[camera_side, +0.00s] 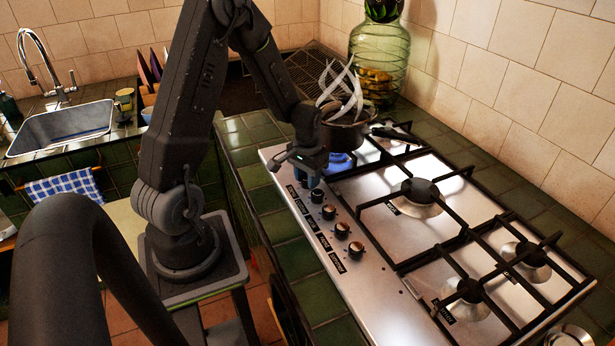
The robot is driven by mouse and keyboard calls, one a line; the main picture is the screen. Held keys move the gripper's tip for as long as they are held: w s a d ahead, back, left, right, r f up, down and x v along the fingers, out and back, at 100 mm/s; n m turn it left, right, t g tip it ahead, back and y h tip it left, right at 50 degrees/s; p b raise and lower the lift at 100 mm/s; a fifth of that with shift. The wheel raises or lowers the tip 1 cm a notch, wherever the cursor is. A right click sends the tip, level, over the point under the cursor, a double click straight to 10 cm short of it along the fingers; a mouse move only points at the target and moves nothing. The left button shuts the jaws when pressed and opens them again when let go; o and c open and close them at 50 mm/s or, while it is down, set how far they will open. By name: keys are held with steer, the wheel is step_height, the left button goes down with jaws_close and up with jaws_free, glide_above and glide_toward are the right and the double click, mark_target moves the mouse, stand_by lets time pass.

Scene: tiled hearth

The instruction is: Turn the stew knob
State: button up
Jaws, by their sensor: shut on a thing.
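A row of dark knobs runs along the left edge of the steel hob, each beside a small label. The labels are too small to read with certainty. My gripper (308,179) points down at the far end of the row, close to the pot. It is shut on the farthest knob, taken as the stew knob, which is mostly hidden between the fingers. The knob's angle cannot be seen. The nearest uncovered knob to my gripper (317,196) stands just in front of it. A blue flame (340,160) shows under the pot.
A dark pot (345,131) with pale curved utensils stands on the far burner, beside my gripper. Black grates (470,237) cover the hob (378,285); the nearer burners are empty. A green glass jar (379,62) stands behind. A sink (60,128) is at the left.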

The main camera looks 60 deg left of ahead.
steer(key=m, duration=0.6)
steer(key=shift+m, duration=0.3)
steer(key=m, duration=0.5)
steer(key=shift+d+m, duration=0.1)
steer(key=shift+m, duration=0.2)
steer(key=o, duration=0.9)
step_height(320, 180, up, 14)
steer(key=shift+f, duration=0.1)
stand_by(0.5)
